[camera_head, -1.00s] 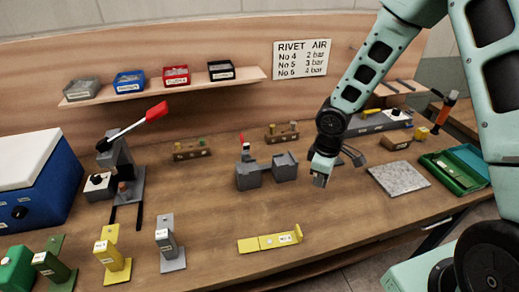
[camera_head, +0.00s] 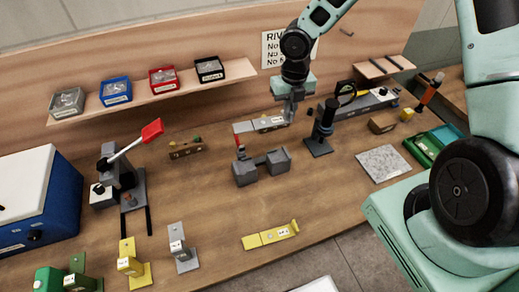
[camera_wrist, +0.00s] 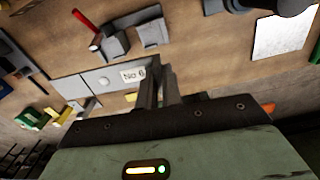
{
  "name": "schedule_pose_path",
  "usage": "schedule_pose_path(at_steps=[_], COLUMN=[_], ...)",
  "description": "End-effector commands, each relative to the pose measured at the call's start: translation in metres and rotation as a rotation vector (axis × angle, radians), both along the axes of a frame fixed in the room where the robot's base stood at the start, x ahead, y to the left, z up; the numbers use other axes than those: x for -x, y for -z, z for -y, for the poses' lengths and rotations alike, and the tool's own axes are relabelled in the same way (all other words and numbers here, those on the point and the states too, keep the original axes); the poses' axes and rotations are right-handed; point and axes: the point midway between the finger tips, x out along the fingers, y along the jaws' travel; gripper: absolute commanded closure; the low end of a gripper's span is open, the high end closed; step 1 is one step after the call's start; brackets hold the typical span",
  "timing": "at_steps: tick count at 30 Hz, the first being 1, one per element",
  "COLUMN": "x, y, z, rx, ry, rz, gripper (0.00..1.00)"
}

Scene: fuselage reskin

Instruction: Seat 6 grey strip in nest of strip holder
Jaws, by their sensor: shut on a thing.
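A grey strip with a "No 6" label (camera_wrist: 83,84) is in my gripper. In the head view the strip (camera_head: 262,124) is held level above the back of the bench, and my gripper (camera_head: 290,112) grips its right end. In the wrist view the fingers (camera_wrist: 157,88) close at the labelled end. The strip holder, a grey two-block fixture with a red lever (camera_head: 246,172), stands on the bench below and in front of the strip, apart from it. It also shows in the wrist view (camera_wrist: 115,43). Its nest is hard to make out.
A black stand (camera_head: 319,143) is just right of the holder. A lever press with a red handle (camera_head: 128,180) stands left. A yellow strip (camera_head: 270,236) lies in front, with a grey plate (camera_head: 384,163) at right. A shelf of bins (camera_head: 150,90) hangs behind.

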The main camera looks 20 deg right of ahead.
Motion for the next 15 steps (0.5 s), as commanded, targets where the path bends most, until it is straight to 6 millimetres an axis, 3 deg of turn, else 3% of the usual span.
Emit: schedule_pose_path(at_steps=[2, 5, 15], x=[-0.001, -0.001, 0.0], y=[-0.004, 0.005, 0.088], z=[0.0, -0.001, -0.002], rx=[0.001, 0.001, 0.002], ry=[-0.05, -0.08, -0.084], rz=[0.0, -0.003, -0.006], gripper=[1.0, 1.0, 1.0])
